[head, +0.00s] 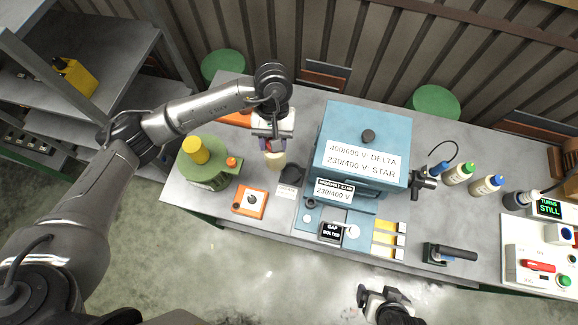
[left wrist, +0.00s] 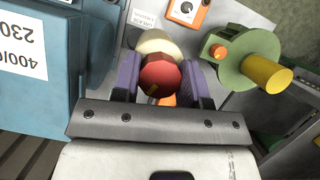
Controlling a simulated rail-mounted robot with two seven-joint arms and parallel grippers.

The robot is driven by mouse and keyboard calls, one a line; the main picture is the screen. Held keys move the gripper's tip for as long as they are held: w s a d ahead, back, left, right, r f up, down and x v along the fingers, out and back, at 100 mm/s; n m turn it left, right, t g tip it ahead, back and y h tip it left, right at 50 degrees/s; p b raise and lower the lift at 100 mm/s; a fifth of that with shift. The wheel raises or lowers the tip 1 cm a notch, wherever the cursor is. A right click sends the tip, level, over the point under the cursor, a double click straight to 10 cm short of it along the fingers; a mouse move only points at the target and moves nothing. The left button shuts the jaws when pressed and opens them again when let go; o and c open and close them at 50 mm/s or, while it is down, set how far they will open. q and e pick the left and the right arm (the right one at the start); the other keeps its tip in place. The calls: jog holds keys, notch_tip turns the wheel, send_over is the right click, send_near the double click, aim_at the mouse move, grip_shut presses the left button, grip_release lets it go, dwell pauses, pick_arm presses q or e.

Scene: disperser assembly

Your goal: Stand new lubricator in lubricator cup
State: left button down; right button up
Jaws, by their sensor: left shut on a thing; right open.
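My left gripper (head: 272,145) is shut on the lubricator, which has a cream body (head: 275,160) and, in the left wrist view, a red faceted top (left wrist: 161,75) between the purple fingers. The lubricator is held over the table, left of the blue box. A dark round piece (head: 291,174), which looks like the lubricator cup, is on the table just right of and in front of the lubricator, behind a small white label (head: 286,191). In the left wrist view the lubricator's lower end is partly hidden by its red top. My right gripper (head: 383,298) is open and empty in front of the table.
A blue box (head: 365,125) with white labels stands right of the lubricator. A green pot (head: 205,172) with a yellow cylinder stands to the left. An orange knob box (head: 249,201) is near the front edge. Several bottles (head: 458,174) and a control panel (head: 535,240) are at right.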

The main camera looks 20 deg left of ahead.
pick_arm(q)
jog(key=w+d+f+n+h+b, duration=0.1)
jog(key=w+d+f+n+b, duration=0.15)
jog(key=w+f+b, duration=0.2)
notch_tip(320, 180, down, 18)
jog(key=w+p, duration=0.1)
jog(key=shift+r, duration=0.25)
pick_arm(e)
jog(key=f, duration=0.5)
jog(key=shift+d, duration=0.3)
pick_arm(q)
jog(key=shift+w+f, duration=0.1)
pick_arm(e)
jog(key=shift+f, duration=0.1)
pick_arm(q)
jog(key=c, duration=1.1)
grip_release()
jog(key=shift+f, duration=0.1)
jog(key=o, duration=0.5)
jog(key=shift+c, duration=0.2)
pick_arm(e)
jog(key=shift+a, duration=0.2)
